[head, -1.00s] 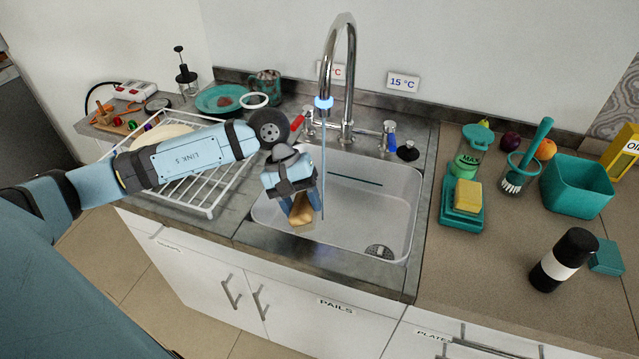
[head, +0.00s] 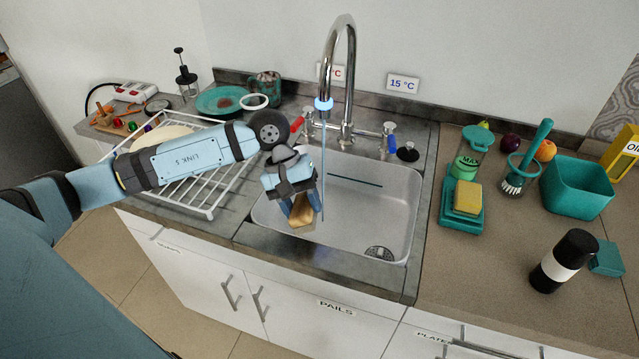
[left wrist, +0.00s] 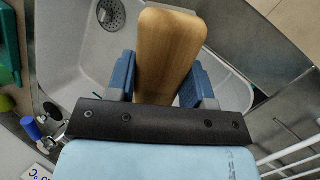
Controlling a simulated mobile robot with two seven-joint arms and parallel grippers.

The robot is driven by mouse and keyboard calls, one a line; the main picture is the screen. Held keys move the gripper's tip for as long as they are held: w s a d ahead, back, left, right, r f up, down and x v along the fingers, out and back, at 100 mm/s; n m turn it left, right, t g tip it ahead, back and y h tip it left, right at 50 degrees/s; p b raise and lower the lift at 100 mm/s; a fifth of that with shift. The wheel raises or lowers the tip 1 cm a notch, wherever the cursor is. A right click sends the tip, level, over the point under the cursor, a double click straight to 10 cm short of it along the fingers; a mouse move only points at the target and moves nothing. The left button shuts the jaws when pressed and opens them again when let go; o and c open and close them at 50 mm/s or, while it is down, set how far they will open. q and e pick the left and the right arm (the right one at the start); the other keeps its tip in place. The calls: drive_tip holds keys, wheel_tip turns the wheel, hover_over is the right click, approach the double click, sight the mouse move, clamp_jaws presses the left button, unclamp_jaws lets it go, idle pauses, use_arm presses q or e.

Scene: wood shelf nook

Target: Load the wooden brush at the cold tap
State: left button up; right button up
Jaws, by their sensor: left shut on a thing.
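The wooden brush (left wrist: 166,45) is held by my left gripper (head: 302,212), which is shut on it over the left part of the sink (head: 398,200). In the left wrist view its smooth tan wooden back lies between the two blue fingers of the gripper (left wrist: 163,85); its bristles are hidden. In the head view the brush (head: 301,222) shows just below the fingers, beside the thin water stream. The chrome tap (head: 347,75) has a glowing blue ring at its spout and water runs down. The cold handle (head: 390,130) is blue, at the right, under the 15 °C sign (head: 403,83).
A white wire dish rack (head: 205,205) stands left of the sink, under my left arm. On the right counter are a green soap bottle (head: 466,160), a yellow sponge (head: 467,197), a teal bin (head: 577,187) and a black-and-white cylinder (head: 563,262). The sink's right half is clear.

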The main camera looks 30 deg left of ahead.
sight(290, 219)
use_arm(q)
drive_tip(key=shift+s+d+r, duration=0.25)
drive_tip(key=shift+s+r, duration=0.75)
drive_tip(key=shift+s, duration=0.25)
drive_tip(key=shift+s+d+r, duration=0.25)
drive_tip(key=shift+s+r, duration=0.75)
drive_tip(key=shift+s, duration=0.2)
